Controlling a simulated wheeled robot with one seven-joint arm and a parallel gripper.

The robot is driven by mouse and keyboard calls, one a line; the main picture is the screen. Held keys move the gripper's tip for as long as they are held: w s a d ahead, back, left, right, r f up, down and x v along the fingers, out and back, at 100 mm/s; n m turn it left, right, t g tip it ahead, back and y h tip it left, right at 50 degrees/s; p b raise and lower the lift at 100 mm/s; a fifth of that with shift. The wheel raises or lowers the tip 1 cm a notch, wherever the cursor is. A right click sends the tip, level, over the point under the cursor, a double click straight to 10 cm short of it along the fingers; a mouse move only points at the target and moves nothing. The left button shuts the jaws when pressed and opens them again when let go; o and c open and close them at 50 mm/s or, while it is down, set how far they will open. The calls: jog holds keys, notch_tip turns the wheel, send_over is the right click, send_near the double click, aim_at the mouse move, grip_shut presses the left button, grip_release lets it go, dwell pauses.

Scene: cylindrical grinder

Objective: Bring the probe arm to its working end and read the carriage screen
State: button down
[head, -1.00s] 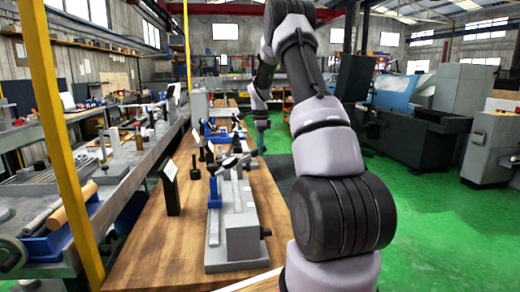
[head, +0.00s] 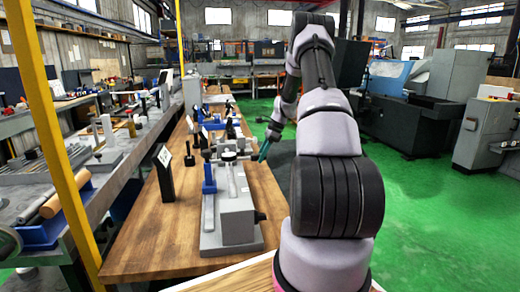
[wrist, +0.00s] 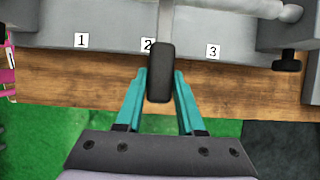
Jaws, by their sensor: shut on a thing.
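In the wrist view, my gripper (wrist: 160,78) has its two teal fingers on either side of a black handle (wrist: 160,85), shut on it. A pale grey bar (wrist: 165,20) runs from the handle towards the top of the picture. Behind it a grey base (wrist: 110,30) carries labels 1 (wrist: 81,40), 2 (wrist: 147,45) and 3 (wrist: 213,51); the handle stands just right of label 2 and partly covers it. In the head view my gripper (head: 265,151) is small, at the bench's right edge; its hold is unclear there. I cannot make out a readable carriage screen.
A grey fixture with blue parts (head: 230,220) stands on the wooden bench (head: 150,245). A black upright panel (head: 164,174) stands left of it. A second black knob (wrist: 287,62) is at right in the wrist view. Green floor (head: 430,220) lies open to the right.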

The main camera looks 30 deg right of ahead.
jog(key=shift+f+y, duration=0.3)
jog(key=shift+f, duration=0.3)
jog(key=shift+s, duration=0.1)
jog(key=c, duration=0.5)
grip_release()
jog(key=shift+f, duration=0.1)
jog(key=shift+r, duration=0.2)
jog(key=v, duration=1)
jog(key=shift+d+r, duration=0.2)
